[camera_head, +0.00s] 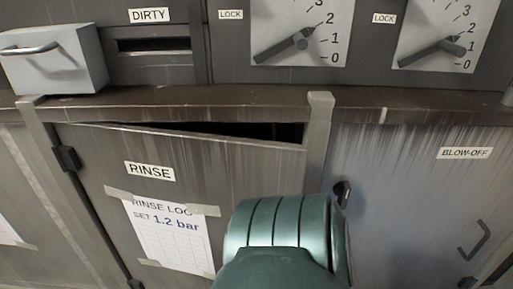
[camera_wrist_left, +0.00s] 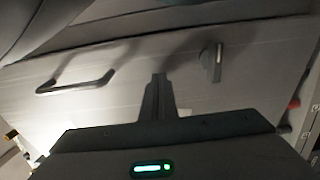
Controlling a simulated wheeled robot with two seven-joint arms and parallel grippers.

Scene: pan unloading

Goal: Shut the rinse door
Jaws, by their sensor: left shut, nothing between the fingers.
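The rinse door (camera_head: 90,160), a worn grey panel labelled RINSE (camera_head: 150,171), stands slightly ajar. A dark wedge-shaped gap (camera_head: 270,131) shows along its top, widest towards the right. Its hinges are on the left edge. A teal arm link of mine covers its lower right part, so any handle there is hidden. My left gripper (camera_wrist_left: 157,80) shows in the left wrist view, shut and empty, in front of a grey panel with a bar handle (camera_wrist_left: 75,84) and a dark turn latch (camera_wrist_left: 212,62). I cannot tell whether the fingers touch that panel. My right gripper is out of view.
The BLOW-OFF panel (camera_head: 400,190) is right of the rinse door, with a bar handle (camera_head: 474,240). A small black latch (camera_head: 342,192) sits by the post between them. Above the ledge are two dials (camera_head: 303,43) and a protruding grey box (camera_head: 55,60) with a handle.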

